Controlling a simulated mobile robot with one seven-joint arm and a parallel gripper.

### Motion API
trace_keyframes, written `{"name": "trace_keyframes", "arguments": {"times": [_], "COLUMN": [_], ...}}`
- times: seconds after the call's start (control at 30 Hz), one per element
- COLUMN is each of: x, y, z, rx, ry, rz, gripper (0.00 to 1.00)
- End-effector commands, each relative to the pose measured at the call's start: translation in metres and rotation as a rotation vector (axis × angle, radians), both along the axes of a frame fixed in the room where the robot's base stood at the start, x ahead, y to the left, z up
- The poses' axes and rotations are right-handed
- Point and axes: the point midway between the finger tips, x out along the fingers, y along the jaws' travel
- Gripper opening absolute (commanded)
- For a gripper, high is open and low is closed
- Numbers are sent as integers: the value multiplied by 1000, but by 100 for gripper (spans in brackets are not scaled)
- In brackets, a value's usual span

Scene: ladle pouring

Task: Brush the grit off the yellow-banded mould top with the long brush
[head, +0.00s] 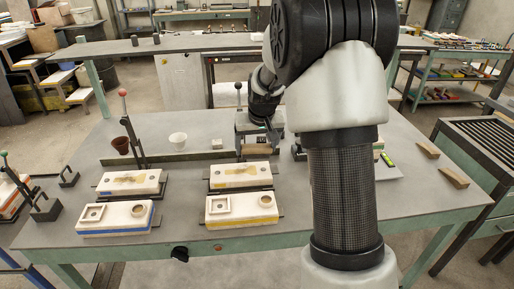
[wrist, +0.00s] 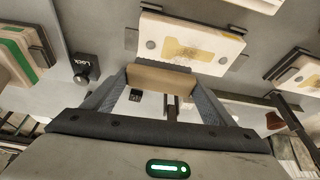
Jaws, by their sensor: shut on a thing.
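My gripper (head: 256,141) is shut on the wooden block of a brush (wrist: 160,79), whose dark bristles (wrist: 162,67) show along one edge in the wrist view. In the head view the brush (head: 257,150) is just behind the far mould half of the right-hand pair. That mould half (head: 240,175) is a pale slab with a yellow band and a tan patch on top. In the wrist view the slab (wrist: 172,43) shows dark grit (wrist: 192,53) on and around its yellow patch. The bristles are close to its near edge; I cannot tell whether they touch.
In front stands a yellow-banded half (head: 241,208) with square and round recesses. Wooden blocks (head: 454,178) lie at right.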

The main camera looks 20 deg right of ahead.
Motion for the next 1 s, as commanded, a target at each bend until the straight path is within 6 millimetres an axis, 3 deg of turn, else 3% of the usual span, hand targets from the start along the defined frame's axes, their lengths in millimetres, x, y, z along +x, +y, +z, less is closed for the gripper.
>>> {"name": "trace_keyframes", "arguments": {"times": [0.23,0.53,1.0], "x": [1,1,1], "y": [1,1,1], "z": [5,31,31], "rx": [1,0,1], "ry": [-3,-5,-4], "rz": [0,1,1], "gripper": [42,42,42]}}
